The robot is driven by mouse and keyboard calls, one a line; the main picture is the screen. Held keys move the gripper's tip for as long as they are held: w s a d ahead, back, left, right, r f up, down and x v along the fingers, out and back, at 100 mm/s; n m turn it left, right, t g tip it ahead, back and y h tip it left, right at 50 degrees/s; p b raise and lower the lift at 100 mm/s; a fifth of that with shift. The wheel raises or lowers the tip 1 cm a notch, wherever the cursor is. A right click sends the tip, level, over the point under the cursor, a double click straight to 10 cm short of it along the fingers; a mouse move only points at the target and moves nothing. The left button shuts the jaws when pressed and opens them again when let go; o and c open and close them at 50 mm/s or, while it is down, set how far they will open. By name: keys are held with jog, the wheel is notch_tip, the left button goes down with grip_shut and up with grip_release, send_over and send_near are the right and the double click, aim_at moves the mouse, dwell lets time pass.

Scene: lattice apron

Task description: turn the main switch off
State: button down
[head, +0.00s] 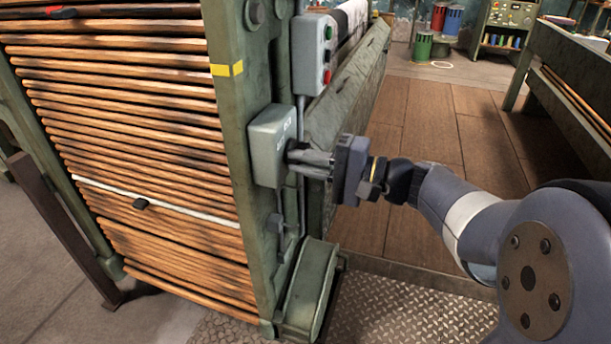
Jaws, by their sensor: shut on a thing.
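The main switch looks to be the grey-green box (268,146) on the side of the green machine post. My gripper (300,158) reaches it from the right, with its fingers level at the box's right face. The fingers are shut on a small dark part at that face, which looks like the switch handle (291,147). The fingers hide most of the handle, so I cannot tell which way it points.
Above is a control box (314,55) with green and red buttons. The green post (235,120) and slatted wooden lattice (150,130) stand to the left. A green guard (310,290) is below. The wooden floor (440,130) behind my arm is clear.

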jog(key=shift+f+n+b, duration=0.1)
jog(key=shift+n+b, duration=0.5)
jog(key=c, duration=1.5)
grip_release()
jog(key=shift+o, duration=0.2)
jog(key=p+v, duration=0.2)
jog(key=v, duration=0.8)
jog(key=shift+d, duration=0.35)
jog(key=shift+s+a, duration=0.1)
jog(key=shift+a, duration=0.05)
jog(key=b+x, duration=0.2)
jog(key=x, duration=0.8)
jog(key=shift+a, duration=0.25)
